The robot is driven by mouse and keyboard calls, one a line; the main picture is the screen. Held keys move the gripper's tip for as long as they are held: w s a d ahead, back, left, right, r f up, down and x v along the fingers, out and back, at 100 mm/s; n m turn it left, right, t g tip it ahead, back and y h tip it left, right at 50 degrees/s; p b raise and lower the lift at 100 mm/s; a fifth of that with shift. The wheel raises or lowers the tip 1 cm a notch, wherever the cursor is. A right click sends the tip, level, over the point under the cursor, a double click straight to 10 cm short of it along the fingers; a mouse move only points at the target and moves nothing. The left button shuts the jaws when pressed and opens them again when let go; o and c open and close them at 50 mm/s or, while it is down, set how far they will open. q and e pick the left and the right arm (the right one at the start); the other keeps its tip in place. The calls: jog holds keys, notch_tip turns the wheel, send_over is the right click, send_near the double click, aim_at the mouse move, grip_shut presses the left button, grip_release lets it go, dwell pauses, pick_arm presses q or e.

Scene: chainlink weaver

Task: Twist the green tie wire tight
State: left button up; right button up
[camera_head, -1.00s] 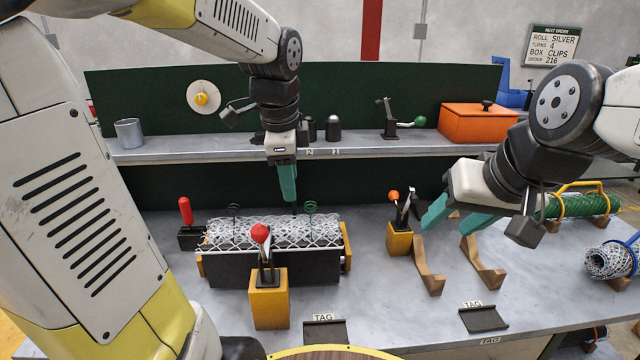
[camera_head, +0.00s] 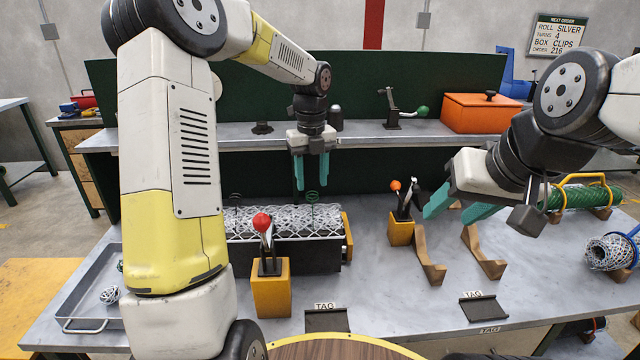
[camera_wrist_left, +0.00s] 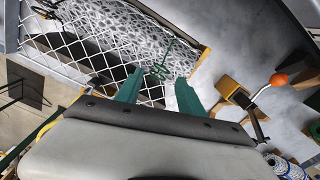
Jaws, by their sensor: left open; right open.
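The green tie wire (camera_head: 313,196) stands up as a thin loop with a stem at the right part of the silver mesh roll (camera_head: 285,219), which lies in a dark cradle (camera_head: 305,256). My left gripper (camera_head: 311,186) points down over the wire, open, its green fingers spread. In the left wrist view the wire (camera_wrist_left: 161,66) shows between and just beyond the two fingertips (camera_wrist_left: 159,76); I cannot tell whether they touch it. A second, darker tie wire (camera_head: 236,200) stands at the roll's left part. My right gripper (camera_head: 450,213) is open and empty above the bench at right.
A red-knobbed lever on a yellow block (camera_head: 270,292) stands before the cradle. An orange-knobbed lever on a yellow block (camera_head: 400,231) stands to its right. Wooden cradle pieces (camera_head: 428,262) lie below my right gripper. A metal tray (camera_head: 88,290) is at left.

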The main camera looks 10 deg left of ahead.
aim_at(312, 200)
pick_arm(q)
jog(key=n, duration=0.7)
jog(key=shift+n, duration=0.3)
jog(key=n, duration=1.2)
jog(key=shift+n, duration=0.3)
jog(key=n, duration=1.1)
jog(key=shift+n, duration=0.4)
jog(key=n, duration=0.5)
jog(key=shift+n, duration=0.4)
jog(key=n, duration=0.7)
jog(key=shift+n, duration=0.3)
jog(key=n, duration=0.4)
jog(key=shift+f+n, duration=0.3)
jog(key=shift+n, duration=0.3)
jog(key=shift+f, duration=1.75)
